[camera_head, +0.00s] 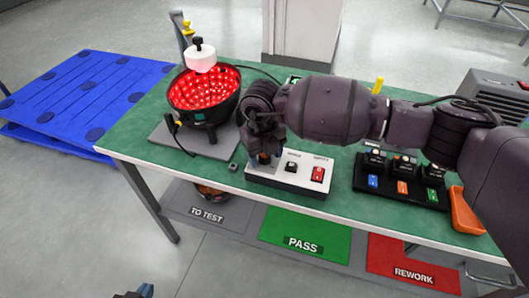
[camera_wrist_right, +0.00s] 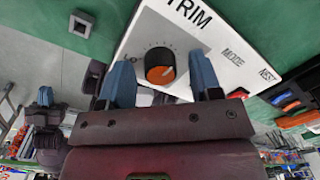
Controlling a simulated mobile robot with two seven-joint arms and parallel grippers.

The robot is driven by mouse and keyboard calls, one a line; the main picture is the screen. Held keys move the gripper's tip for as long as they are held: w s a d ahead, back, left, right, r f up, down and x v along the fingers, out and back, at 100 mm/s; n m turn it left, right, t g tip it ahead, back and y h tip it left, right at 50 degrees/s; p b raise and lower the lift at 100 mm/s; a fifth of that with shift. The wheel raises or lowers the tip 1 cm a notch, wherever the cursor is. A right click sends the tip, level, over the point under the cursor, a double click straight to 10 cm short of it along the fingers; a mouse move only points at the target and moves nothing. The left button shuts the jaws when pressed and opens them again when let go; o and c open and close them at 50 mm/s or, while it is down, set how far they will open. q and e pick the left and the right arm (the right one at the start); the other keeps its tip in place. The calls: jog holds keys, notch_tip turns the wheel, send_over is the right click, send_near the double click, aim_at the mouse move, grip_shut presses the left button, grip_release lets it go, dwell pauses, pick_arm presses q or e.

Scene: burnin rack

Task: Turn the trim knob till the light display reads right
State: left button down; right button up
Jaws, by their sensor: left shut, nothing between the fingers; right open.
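The trim knob (camera_wrist_right: 158,58), black with an orange part, sits on the white control box (camera_head: 296,184) beside the TRIM lettering. My right gripper (camera_wrist_right: 160,66) is open, its blue fingers on either side of the knob in the wrist view; I cannot tell whether they touch it. In the head view the right gripper (camera_head: 265,160) is over the box's left end and hides the knob. A black bowl of glowing red lights (camera_head: 205,91) stands on a grey plate at the back left. My left gripper (camera_head: 140,292) is shut and empty, barely showing at the bottom edge.
The box also carries a black switch (camera_head: 291,167) and a red switch (camera_head: 318,174). A black module tray (camera_head: 400,190) and an orange object (camera_head: 466,210) lie to the right. Below the green bench are TO TEST, PASS (camera_head: 303,243) and REWORK areas. A blue pallet (camera_head: 85,95) is left.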

jog(key=c, duration=0.9)
jog(key=shift+c, duration=0.2)
jog(key=shift+n, duration=0.3)
jog(key=shift+n, duration=0.5)
jog(key=shift+r+n+p, duration=0.1)
jog(key=shift+n+p, duration=0.3)
jog(key=shift+n, duration=0.8)
jog(key=n, duration=0.4)
jog(key=shift+n, duration=0.8)
